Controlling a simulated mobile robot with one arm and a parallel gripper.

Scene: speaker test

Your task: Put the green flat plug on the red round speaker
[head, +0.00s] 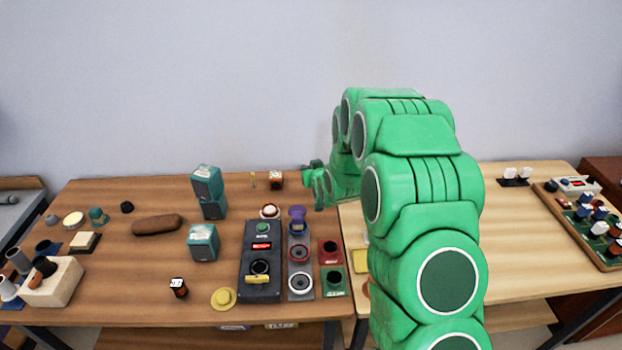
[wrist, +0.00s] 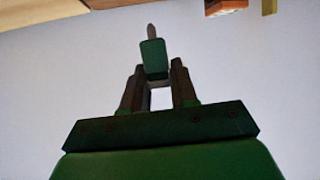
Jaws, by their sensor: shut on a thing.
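My gripper (wrist: 156,85) is shut on the green flat plug (wrist: 153,58), a small green block with a thin pale tip pointing away from the hand. In the head view my gripper (head: 313,166) is near the table's back edge, and the plug cannot be made out there. Beside the panel stands a red square piece (head: 331,251) with a dark round centre.
The panel also holds a purple piece (head: 297,216) and a white ring (head: 300,283). A dark control box (head: 260,287) stands left of it and a green square piece (head: 333,282) right. Teal boxes (head: 203,243) stand farther left. My arm hides part of the right table.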

